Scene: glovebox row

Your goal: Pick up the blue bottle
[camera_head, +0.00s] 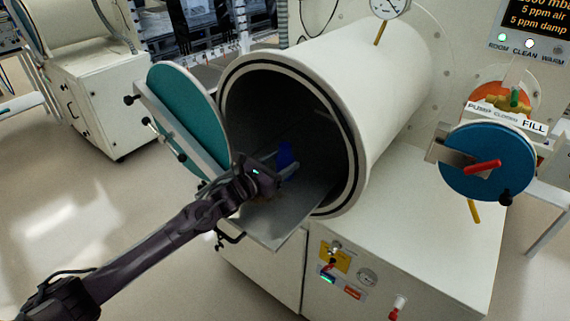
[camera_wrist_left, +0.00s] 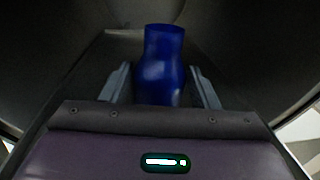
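The blue bottle (camera_wrist_left: 161,68) stands upright between the two fingers of my left gripper (camera_wrist_left: 161,88) in the left wrist view. Dark gaps show between the bottle and each finger, so the gripper looks open around it. In the head view the bottle (camera_head: 285,157) is a small blue shape inside the mouth of the large cylindrical chamber, partly hidden by my left gripper (camera_head: 287,170). The bottle appears to be on the grey metal tray (camera_head: 283,222) that reaches out of the chamber. My right gripper is not in view.
A blue disc with a red handle (camera_head: 482,167) is at the right. Open floor lies at the left.

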